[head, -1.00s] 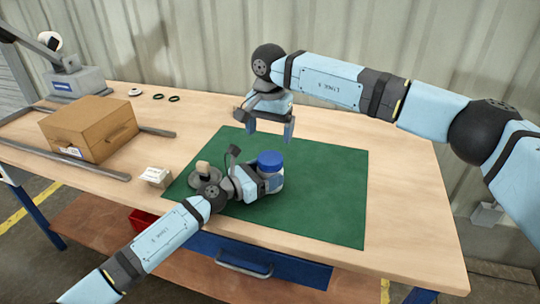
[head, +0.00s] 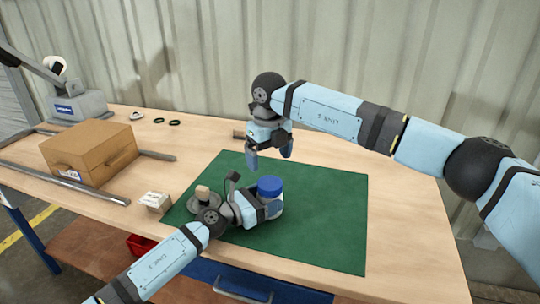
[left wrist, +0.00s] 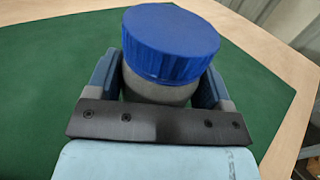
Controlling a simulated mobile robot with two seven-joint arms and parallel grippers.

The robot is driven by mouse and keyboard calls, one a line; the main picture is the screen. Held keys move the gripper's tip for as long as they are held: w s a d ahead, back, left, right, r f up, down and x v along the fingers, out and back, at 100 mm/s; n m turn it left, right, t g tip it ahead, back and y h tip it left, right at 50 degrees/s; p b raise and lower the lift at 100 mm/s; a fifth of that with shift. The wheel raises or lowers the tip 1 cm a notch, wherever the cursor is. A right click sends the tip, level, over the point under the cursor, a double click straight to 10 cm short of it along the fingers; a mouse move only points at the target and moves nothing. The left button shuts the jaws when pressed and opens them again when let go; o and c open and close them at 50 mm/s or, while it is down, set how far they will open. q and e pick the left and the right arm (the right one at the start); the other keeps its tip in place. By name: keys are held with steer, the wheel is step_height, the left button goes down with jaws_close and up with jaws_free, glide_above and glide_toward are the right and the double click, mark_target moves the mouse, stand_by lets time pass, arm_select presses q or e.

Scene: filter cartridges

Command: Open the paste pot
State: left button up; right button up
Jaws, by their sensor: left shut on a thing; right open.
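The paste pot (head: 276,208) is a white jar with a blue ribbed lid (head: 270,187). It stands upright on the green mat (head: 325,230). My left gripper (head: 262,208) is shut around the jar's body below the lid. In the left wrist view the blue lid (left wrist: 170,43) sits on the pale jar (left wrist: 158,90) between the two fingers (left wrist: 160,82). My right gripper (head: 270,153) is open and empty, pointing down above the mat's back edge, behind and above the lid and apart from it.
A brown box (head: 90,155) stands on the left of the wooden bench (head: 410,220). Black rings (head: 174,122) lie at the back. The mat's right side is clear.

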mark_target(269, 183)
arm_select(q)
steer(key=shift+s+d+f, duration=0.1)
steer(key=shift+s+f, duration=0.05)
arm_select(e)
steer(key=m, duration=1)
steer(key=shift+m, duration=0.3)
steer(key=m, duration=0.4)
steer(key=shift+s, duration=0.1)
steer(key=shift+f, duration=4)
steer(key=shift+m, duration=0.3)
steer(key=c, duration=0.9)
steer(key=n, duration=0.3)
steer(key=shift+r, duration=0.1)
steer(key=shift+c, duration=0.2)
steer(key=n, duration=0.4)
steer(key=shift+n, duration=0.4)
steer(key=n, duration=0.6)
steer(key=shift+n, duration=0.3)
steer(key=n, duration=0.6)
steer(key=shift+n, duration=0.3)
steer(key=n, duration=0.8)
steer(key=shift+a, duration=0.1)
